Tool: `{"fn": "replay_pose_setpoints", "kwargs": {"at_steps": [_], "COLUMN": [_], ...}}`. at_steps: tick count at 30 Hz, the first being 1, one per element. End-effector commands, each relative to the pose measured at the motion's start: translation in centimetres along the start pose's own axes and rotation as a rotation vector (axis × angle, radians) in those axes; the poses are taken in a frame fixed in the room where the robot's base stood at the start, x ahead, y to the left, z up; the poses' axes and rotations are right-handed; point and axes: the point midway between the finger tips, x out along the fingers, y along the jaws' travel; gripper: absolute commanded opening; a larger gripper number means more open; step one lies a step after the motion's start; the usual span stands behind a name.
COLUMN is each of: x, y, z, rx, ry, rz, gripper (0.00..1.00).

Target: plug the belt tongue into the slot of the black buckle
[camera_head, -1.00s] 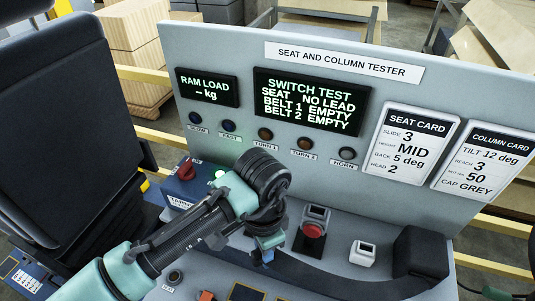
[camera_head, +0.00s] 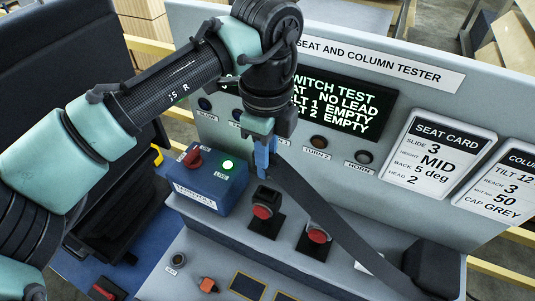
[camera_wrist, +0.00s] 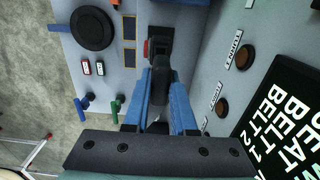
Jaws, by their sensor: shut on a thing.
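My gripper (camera_head: 264,167) points down with blue fingers shut on the belt tongue, which the fingers mostly hide in the head view. The dark belt (camera_head: 325,222) runs from the fingers down to the right. The black buckle (camera_head: 266,194), with a red button, stands upright on the panel just below the fingertips. I cannot tell whether the tongue touches it. In the wrist view a dark piece (camera_wrist: 160,68) shows between the fingers, with a red patch (camera_wrist: 147,48) beside it. A second, greyer buckle (camera_head: 319,224) with a red button stands to the right.
A blue box (camera_head: 210,178) with a red knob and lit green lamp stands left of the black buckle. The tester's upright board (camera_head: 300,165) is close behind. A dark block (camera_head: 432,266) sits at the belt's far end. The display reads both belts EMPTY.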

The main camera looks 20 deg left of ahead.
Motion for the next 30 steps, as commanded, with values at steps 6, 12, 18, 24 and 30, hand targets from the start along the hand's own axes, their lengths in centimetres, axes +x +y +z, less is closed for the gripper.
{"fn": "replay_pose_setpoints", "kwargs": {"at_steps": [6, 12, 18, 24, 30], "x": [0.6, 2.1, 4.1, 5.6, 5.9], "y": [0.0, 0.0, 0.0, 0.0, 0.0], "z": [0.0, 0.0, 0.0, 0.0, 0.0], "rx": [-0.001, -0.001, -0.001, -0.002, -0.002], "ry": [-0.001, -0.001, -0.001, -0.001, -0.001], "rz": [0.0, -0.001, 0.0, -0.002, -0.001], "gripper": [0.0, 0.0, 0.0, 0.0, 0.0]}}
